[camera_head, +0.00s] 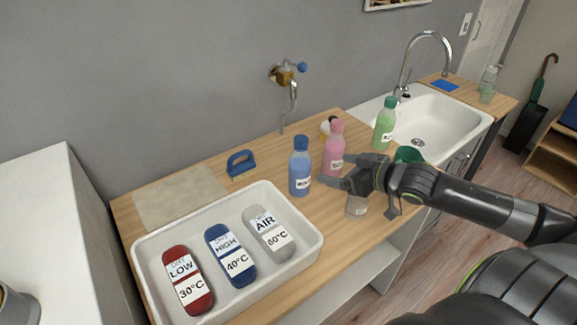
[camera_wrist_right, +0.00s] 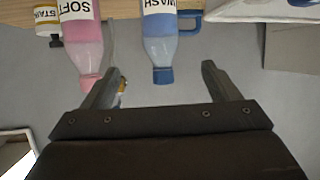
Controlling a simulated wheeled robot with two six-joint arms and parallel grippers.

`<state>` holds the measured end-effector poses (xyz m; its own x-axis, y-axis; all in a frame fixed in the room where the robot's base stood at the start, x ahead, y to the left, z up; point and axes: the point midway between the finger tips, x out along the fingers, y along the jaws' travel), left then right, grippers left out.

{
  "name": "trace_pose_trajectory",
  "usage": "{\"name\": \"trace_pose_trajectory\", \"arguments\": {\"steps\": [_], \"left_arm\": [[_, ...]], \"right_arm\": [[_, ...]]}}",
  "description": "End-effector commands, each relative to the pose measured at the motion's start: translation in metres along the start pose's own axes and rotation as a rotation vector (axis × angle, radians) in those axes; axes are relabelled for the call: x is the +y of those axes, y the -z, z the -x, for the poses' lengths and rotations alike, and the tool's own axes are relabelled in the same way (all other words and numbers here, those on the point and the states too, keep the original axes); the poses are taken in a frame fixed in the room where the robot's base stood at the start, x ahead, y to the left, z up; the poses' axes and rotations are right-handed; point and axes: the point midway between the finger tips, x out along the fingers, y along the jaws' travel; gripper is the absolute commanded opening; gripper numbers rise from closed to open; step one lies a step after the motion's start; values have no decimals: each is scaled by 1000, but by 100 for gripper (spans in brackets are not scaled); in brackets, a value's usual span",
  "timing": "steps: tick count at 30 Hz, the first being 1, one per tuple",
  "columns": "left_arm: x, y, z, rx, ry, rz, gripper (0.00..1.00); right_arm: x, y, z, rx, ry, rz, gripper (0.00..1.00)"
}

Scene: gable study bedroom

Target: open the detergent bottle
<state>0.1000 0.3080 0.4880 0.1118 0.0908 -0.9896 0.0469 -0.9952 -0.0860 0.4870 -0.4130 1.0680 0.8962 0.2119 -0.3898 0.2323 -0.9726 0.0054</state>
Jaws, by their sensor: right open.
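The blue bottle (camera_head: 300,172) with a dark blue cap stands upright on the wooden counter; its label reads WASH in the right wrist view (camera_wrist_right: 160,45). Its cap is on. My right gripper (camera_head: 336,168) is open and empty, to the right of the blue bottle and in front of the pink bottle (camera_head: 334,150). In the right wrist view, upside down, the blue cap shows between the fingertips (camera_wrist_right: 162,70), seemingly beyond them. The pink bottle, labelled SOFT (camera_wrist_right: 80,35), is beside the left finger there. My left gripper is out of view.
A white tray (camera_head: 142,262) holds red, blue and grey labelled pieces at the front left. A blue-handled brush (camera_head: 241,163) and a beige mat (camera_head: 180,198) lie behind it. A green bottle (camera_head: 384,124) stands by the white sink (camera_head: 445,115). A clear jar (camera_head: 356,206) is below my gripper.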

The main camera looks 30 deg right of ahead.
Motion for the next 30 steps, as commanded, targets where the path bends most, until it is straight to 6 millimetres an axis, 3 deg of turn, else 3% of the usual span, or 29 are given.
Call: {"name": "trace_pose_trajectory", "arguments": {"steps": [5,12,22,30], "left_arm": [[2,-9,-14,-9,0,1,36],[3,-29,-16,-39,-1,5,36],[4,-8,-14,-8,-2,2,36],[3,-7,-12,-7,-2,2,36]], "right_arm": [[-1,-3,-22,6,2,-6,82],[-1,0,-52,5,3,-8,82],[-2,0,-96,3,4,-8,82],[-1,-1,-118,0,2,-3,82]]}}
